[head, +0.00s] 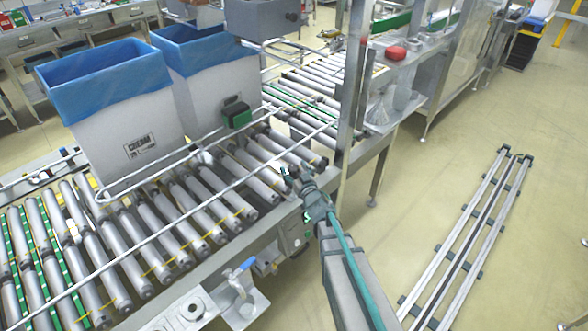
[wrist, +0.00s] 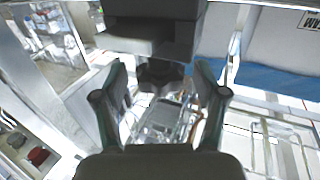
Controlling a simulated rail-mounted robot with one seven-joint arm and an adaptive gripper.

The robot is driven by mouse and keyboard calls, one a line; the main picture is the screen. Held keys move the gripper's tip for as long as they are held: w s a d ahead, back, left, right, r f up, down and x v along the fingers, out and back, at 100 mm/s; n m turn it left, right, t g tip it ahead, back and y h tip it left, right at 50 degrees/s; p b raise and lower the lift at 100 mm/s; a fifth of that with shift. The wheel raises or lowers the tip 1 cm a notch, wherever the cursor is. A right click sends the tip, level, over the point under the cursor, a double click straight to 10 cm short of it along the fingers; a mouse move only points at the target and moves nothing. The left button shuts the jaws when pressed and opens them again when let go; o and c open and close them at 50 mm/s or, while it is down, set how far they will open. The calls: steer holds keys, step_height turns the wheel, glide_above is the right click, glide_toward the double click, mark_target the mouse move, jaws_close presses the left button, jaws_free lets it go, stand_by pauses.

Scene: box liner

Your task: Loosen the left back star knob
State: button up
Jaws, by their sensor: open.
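A dark star knob (wrist: 160,76) shows in the wrist view, against the edge of a dark block (wrist: 150,28). My gripper (wrist: 161,72) is open, with one finger on each side of the knob and a gap visible on both sides. I cannot tell how far its fingertips reach past the knob. In the head view my gripper (head: 289,170) is low over the right edge of the roller conveyor. I cannot make out the knob there.
Two white boxes with blue liners (head: 125,115) stand on the roller conveyor (head: 135,235). Metal guide rails (head: 150,148) run along it, near a black and green block (head: 237,115). An upright metal post (head: 350,90) stands close to my arm. The floor at right has a rail track (head: 465,240).

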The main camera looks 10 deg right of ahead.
steer(key=shift+s, duration=0.1)
steer(key=s+d, duration=0.2)
steer(key=s, duration=0.9)
steer(key=shift+s+d, duration=0.2)
steer(key=shift+s, duration=0.1)
steer(key=s+d+f+m+g+h, duration=0.2)
steer(key=d+f+g+h, duration=0.3)
steer(key=f, duration=0.4)
steer(key=s+d+f+m+g+h, duration=0.1)
steer(key=s+d+f+g, duration=0.2)
steer(key=s+f+g, duration=0.55)
steer(key=s+a+f+g+y, duration=0.1)
steer(key=s+a+f+g, duration=0.2)
steer(key=s, duration=0.9)
steer(key=s+a+f+g, duration=0.4)
steer(key=s+f, duration=0.3)
steer(key=s, duration=0.5)
steer(key=s+a+f+g+y, duration=0.1)
steer(key=s+a+f+g, duration=0.3)
steer(key=s, duration=0.8)
steer(key=shift+f+n+y, duration=0.3)
steer(key=shift+f+n, duration=0.1)
steer(key=shift+f, duration=0.55)
